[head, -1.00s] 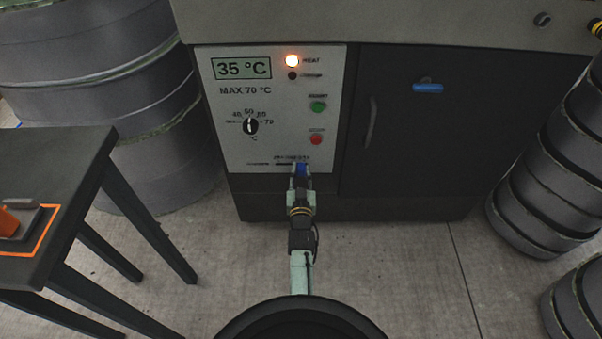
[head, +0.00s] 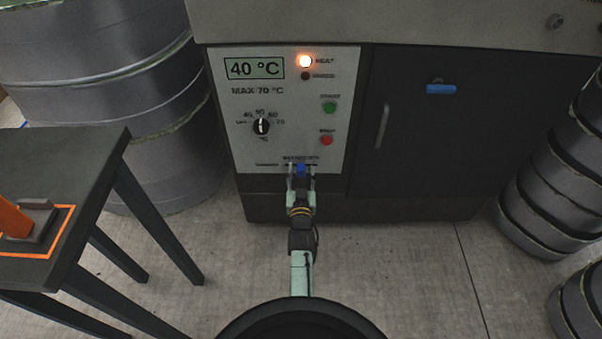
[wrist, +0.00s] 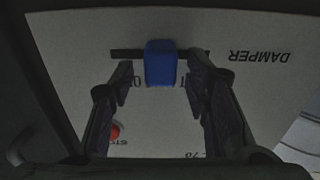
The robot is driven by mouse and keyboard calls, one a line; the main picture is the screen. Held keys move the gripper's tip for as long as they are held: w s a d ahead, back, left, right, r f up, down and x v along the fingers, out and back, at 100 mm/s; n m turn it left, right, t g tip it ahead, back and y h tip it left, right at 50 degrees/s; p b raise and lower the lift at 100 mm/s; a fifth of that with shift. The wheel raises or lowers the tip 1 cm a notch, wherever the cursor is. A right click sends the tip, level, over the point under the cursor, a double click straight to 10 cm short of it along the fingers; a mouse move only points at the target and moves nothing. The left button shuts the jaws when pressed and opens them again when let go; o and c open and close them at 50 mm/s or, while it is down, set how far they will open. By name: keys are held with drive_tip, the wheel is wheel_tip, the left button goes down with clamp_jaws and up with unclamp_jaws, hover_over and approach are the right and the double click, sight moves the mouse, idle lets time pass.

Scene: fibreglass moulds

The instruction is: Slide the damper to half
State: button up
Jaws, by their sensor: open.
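The damper is a blue knob (wrist: 161,63) on a dark horizontal slot (wrist: 127,54) in the white panel. In the wrist view, where the DAMPER lettering is upside down, the knob is close to the middle of the slot. The knob also shows in the head view (head: 300,170), low on the panel. My gripper (wrist: 159,80) is open, with one finger on each side of the knob and a small gap visible at each side. In the head view my gripper (head: 300,174) is at the panel's lower edge and partly hides the slot.
A dial (head: 261,126), green button (head: 330,107) and red button (head: 327,140) sit above the slot.

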wheel_tip(320, 180, up, 10)
idle(0.6)
idle(0.4)
